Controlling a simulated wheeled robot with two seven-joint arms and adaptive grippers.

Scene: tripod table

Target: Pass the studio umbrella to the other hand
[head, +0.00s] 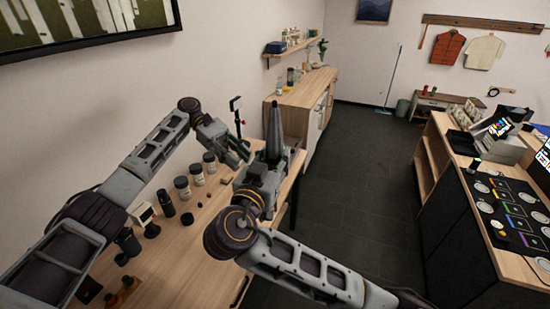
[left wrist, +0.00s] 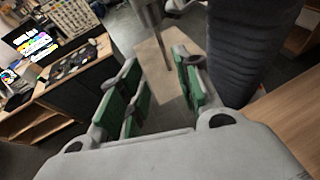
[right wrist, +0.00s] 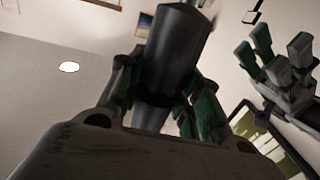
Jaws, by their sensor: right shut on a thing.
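The studio umbrella (head: 274,132) is a dark, folded, tapering shape standing roughly upright above the far end of the table. My right gripper (head: 266,172) is shut on it. In the right wrist view the dark cylindrical umbrella (right wrist: 174,55) runs up between the fingers. My left gripper (head: 240,148) is just left of the umbrella and apart from it. In the left wrist view its green-padded fingers (left wrist: 160,88) are spread with nothing between them. The open left gripper also shows at the right of the right wrist view (right wrist: 285,72). My right gripper hides the umbrella's lower part in the head view.
The wooden table (head: 180,245) holds several jars (head: 182,187), a white-and-black device (head: 143,214) and small dark items near the left arm. A phone on a stand (head: 236,108) rises behind the left gripper. A sideboard (head: 300,95) stands beyond. Dark floor (head: 365,180) is clear to the right.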

